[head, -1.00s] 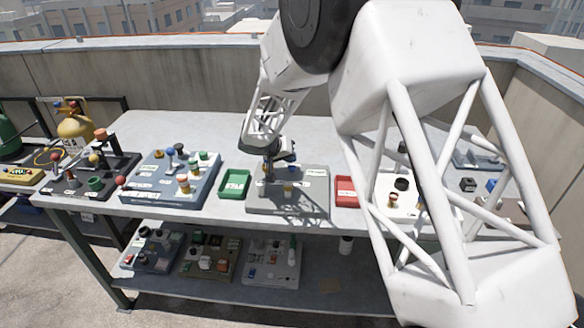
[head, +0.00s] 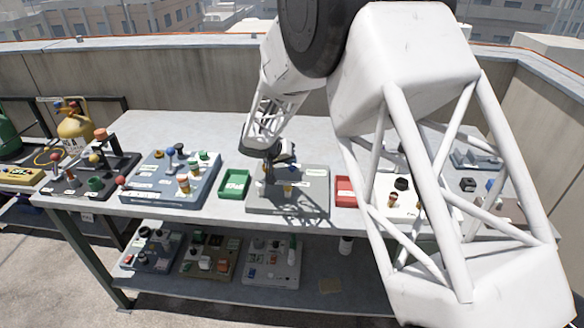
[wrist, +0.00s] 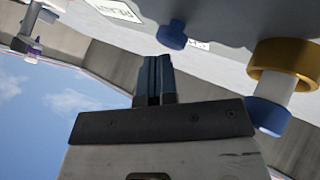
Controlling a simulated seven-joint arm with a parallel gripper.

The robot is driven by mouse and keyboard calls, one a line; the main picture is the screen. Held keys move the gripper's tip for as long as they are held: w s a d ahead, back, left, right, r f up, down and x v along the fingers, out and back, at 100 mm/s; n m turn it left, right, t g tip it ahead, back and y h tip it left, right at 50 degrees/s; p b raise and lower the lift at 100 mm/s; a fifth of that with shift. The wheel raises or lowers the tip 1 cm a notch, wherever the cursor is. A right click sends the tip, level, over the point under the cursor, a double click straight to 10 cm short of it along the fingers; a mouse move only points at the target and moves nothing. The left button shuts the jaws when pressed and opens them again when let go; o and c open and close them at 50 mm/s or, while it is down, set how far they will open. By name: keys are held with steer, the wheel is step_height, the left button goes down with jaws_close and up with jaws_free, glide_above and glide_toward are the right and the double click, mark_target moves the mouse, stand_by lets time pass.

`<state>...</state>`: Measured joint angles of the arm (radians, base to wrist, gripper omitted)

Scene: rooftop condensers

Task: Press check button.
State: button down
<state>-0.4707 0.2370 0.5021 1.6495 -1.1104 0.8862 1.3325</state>
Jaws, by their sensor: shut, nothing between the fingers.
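My gripper (head: 268,178) is over the left part of a grey panel box (head: 315,203) on the table in the head view. In the wrist view my gripper's fingers (wrist: 154,75) are together with nothing between them. A small blue button (wrist: 172,36) is on the panel just beyond the fingertips, slightly right of them; whether they touch cannot be told. A gold, white and blue knob (wrist: 285,82) stands further right. A yellow knob (head: 288,188) shows on the box in the head view. The labels are not legible enough to tell which control is the check button.
A green tray (head: 234,184) lies left of the grey box and a red tray (head: 345,190) right of it. A blue-grey panel (head: 150,188) with several knobs is further left. My arm hides part of the table's right side.

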steer(key=shift+f, duration=0.6)
stand_by(0.7)
steer(key=shift+r, duration=0.1)
stand_by(0.4)
steer(key=shift+r, duration=0.95)
steer(key=shift+r, duration=0.1)
steer(key=shift+r, duration=2.4)
